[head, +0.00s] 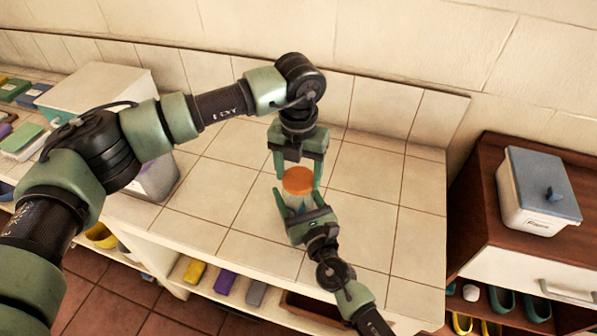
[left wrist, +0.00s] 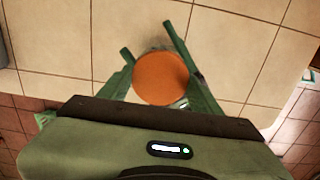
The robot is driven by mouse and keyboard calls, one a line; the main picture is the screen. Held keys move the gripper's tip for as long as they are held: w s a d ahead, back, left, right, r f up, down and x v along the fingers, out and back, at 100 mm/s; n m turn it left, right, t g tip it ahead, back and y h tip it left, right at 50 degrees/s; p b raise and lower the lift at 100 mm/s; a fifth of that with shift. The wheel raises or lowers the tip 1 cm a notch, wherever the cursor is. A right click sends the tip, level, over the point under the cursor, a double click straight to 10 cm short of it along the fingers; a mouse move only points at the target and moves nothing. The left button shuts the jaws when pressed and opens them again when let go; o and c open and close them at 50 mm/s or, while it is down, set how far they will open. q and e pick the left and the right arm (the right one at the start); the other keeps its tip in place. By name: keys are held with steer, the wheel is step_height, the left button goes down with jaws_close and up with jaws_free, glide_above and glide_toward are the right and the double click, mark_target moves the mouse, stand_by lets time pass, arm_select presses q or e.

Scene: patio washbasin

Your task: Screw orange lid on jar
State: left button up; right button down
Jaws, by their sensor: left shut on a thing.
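The orange lid (head: 299,181) sits level on top of the jar (head: 298,202), above the tiled counter. Only a narrow pale part of the jar shows below the lid. My left gripper (head: 299,176) points down from above, its fingers on either side of the lid, shut on it. My right gripper (head: 297,197) comes from the front, with its fingers around the jar and shut on it. In the left wrist view the round lid (left wrist: 161,78) lies between green fingers and hides most of the jar. I cannot tell how tightly the lid sits on the threads.
The tiled counter (head: 378,170) is clear around the jar. A pale box (head: 100,90) and several small coloured items stand at the left. A white bin with a grey lid (head: 540,185) stands on the brown cabinet at the right. A shelf below holds several coloured blocks.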

arm_select(q)
steer(key=m, duration=0.5)
steer(key=shift+m, duration=0.4)
steer(key=shift+c, duration=0.2)
steer(key=m, duration=0.5)
steer(key=shift+m, duration=0.3)
steer(key=o, duration=1.6)
steer(key=shift+o, duration=0.2)
step_height(320, 180, up, 12)
